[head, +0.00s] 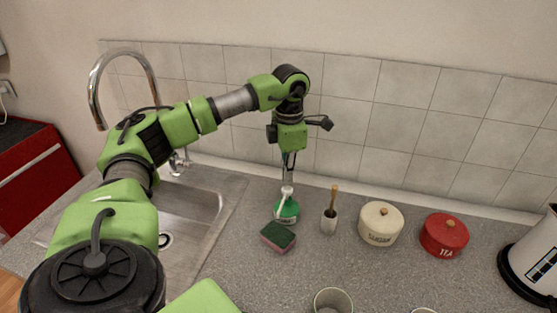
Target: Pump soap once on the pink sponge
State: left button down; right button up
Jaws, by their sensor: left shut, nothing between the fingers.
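The soap dispenser (289,210) stands upright on the counter right of the sink, with a green body and a white pump head. The pink sponge (278,237) lies flat just in front of it, close to the spout; its top is dark green and its pink side shows at the front. My left gripper (288,183) points straight down over the dispenser, shut and empty. Its fingertips are at the top of the pump head; I cannot tell whether they touch it. My right gripper is not in view.
A steel sink (190,215) with a tall faucet (92,88) is at left. A cup (333,300) stands in front.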

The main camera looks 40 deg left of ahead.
aim_at(287, 188)
pick_arm(q)
jog(key=shift+f, duration=0.25)
jog(key=shift+s+f+b, duration=0.1)
jog(key=shift+f+b, duration=0.95)
jog(key=shift+f, duration=0.45)
jog(key=shift+r+p, duration=0.85)
jog(key=shift+r, duration=0.05)
jog(key=shift+r+p, duration=0.5)
jog(key=shift+r, duration=0.2)
jog(key=shift+r, duration=0.15)
notch_tip(287, 188, up, 6)
jog(key=p, duration=0.4)
jog(key=shift+p, duration=0.4)
